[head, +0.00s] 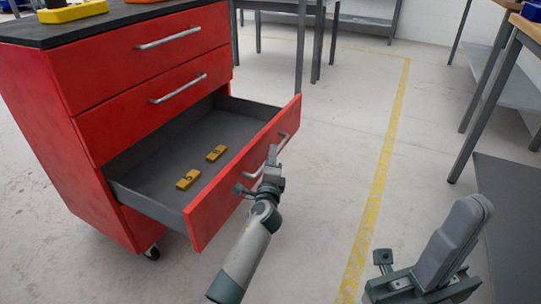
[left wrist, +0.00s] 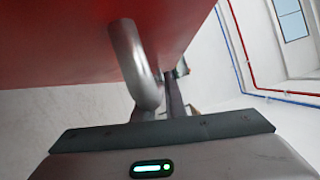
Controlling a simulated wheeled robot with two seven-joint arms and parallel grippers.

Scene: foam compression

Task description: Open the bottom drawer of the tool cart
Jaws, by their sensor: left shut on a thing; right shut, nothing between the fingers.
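The red tool cart (head: 58,115) stands at the left, with the bottom drawer (head: 152,210) pulled well out toward me. Its two upper drawers are shut. The bottom drawer's silver handle (head: 284,142) is partly hidden by my left gripper (head: 271,160), which is shut on it at the drawer front. In the left wrist view the handle (left wrist: 135,65) curves down from the red drawer front (left wrist: 60,45) to between my fingers. My right gripper (head: 455,238) is shut and empty, at the lower right, away from the cart.
Two yellow blocks (head: 187,179) (head: 216,153) lie on the drawer's grey floor. Yellow items (head: 72,11) sit on the cart's dark top. Tables (head: 490,90) stand at the right and back. Light floor with a yellow line (head: 378,185) is clear right of the drawer.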

